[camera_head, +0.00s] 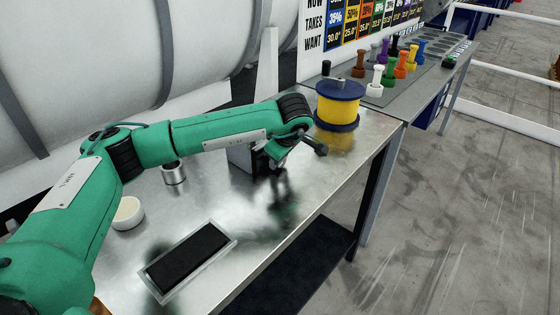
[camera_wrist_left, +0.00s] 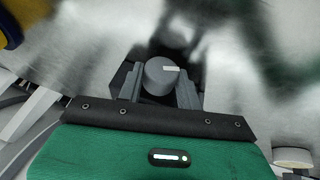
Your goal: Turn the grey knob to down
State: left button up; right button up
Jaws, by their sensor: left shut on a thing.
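The grey knob (camera_wrist_left: 160,75) shows in the left wrist view as a round grey cap with a short white mark toward its right side. My left gripper (camera_wrist_left: 159,88) is shut on it, with one dark finger on each side. In the head view my left gripper (camera_head: 268,160) is low over the metal table, beside a grey block (camera_head: 239,158). The knob itself is hidden there by my wrist and gripper. My right gripper is in neither view.
A yellow spool with blue flanges (camera_head: 338,104) stands just beyond my wrist. A black-topped tray (camera_head: 188,257), a white round tub (camera_head: 128,213) and a metal cup (camera_head: 174,173) are nearer. Several coloured pegs (camera_head: 388,65) stand on the far bench.

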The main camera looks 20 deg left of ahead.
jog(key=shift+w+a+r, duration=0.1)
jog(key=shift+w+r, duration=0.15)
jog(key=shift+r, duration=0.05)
pick_arm(q)
jog(key=o, duration=0.7)
jog(key=shift+s+d+r, duration=0.1)
jog(key=shift+d+r, duration=0.05)
jog(key=shift+r, duration=0.4)
jog(key=b+v, duration=0.1)
jog(key=v, duration=1.1)
jog(key=shift+s+r, duration=0.2)
jog(key=shift+r, duration=0.1)
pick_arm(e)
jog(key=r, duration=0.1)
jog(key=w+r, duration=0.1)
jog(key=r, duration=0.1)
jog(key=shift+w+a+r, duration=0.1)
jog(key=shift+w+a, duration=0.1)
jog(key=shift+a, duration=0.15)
